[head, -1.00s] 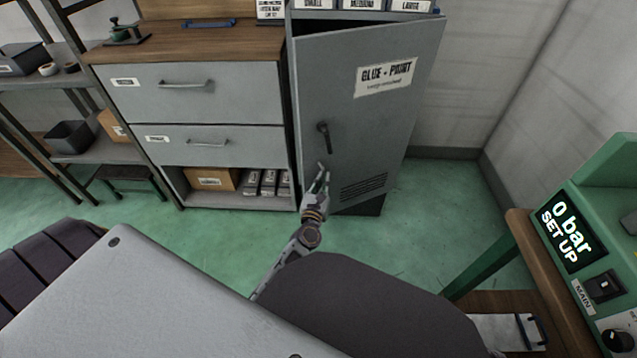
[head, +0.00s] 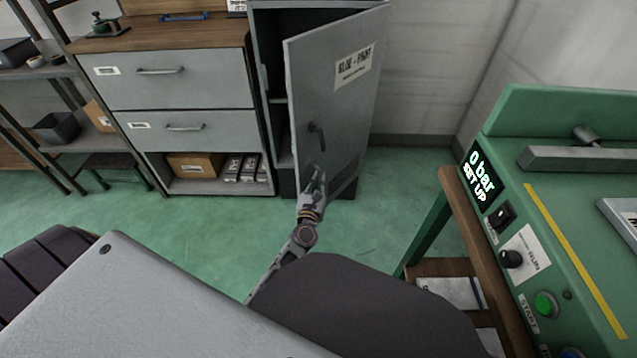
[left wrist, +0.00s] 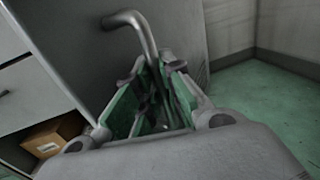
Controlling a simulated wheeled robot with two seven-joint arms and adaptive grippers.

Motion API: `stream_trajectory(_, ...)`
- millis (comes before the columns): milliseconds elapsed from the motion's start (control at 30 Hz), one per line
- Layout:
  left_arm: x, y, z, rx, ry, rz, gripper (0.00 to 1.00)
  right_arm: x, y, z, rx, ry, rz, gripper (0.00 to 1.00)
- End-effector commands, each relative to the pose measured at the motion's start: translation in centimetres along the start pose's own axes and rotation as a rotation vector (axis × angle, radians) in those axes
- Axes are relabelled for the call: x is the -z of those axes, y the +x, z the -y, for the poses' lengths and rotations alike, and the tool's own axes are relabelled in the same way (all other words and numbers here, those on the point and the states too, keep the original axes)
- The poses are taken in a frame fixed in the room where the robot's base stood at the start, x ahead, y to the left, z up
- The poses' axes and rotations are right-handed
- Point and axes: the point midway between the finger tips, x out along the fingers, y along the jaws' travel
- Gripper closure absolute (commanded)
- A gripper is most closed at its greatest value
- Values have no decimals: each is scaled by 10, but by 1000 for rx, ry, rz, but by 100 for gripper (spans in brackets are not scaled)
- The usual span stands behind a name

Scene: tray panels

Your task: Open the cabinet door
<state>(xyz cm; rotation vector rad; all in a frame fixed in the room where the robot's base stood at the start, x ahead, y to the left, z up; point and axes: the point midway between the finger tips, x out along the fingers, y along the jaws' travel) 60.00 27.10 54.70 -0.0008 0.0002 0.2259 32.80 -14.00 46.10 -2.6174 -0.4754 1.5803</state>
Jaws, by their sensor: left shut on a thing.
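The grey cabinet (head: 262,20) stands at the back, and its door (head: 345,100) with a "GLUE - PAINT" label stands ajar, swung out from the left side. A dark gap shows the inside. The bent metal door handle (head: 316,134) is on the left part of the door. My left gripper (head: 317,174) is at the lower end of the handle. In the left wrist view the handle (left wrist: 146,35) runs down between the green finger pads of my left gripper (left wrist: 157,85), which is shut on it. My right gripper is not in view.
A drawer unit (head: 185,128) stands just left of the cabinet. A green machine bench (head: 545,190) is at the right. Green floor (head: 400,170) is clear right of the door. A shelf rack (head: 70,110) is at the far left.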

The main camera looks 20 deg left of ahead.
Motion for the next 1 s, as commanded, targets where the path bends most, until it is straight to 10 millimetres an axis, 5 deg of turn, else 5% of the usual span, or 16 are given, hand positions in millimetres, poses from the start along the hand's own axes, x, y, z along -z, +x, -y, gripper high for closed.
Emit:
stream_trajectory(500,0,1,1,1,5,1,100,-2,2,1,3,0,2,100)
stream_trajectory(533,0,1,1,1,4,1,87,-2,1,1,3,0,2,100)
stream_trajectory(667,0,1,1,1,3,1,70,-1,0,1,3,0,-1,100)
stream_trajectory(1000,0,1,0,0,1,1,68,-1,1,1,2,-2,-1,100)
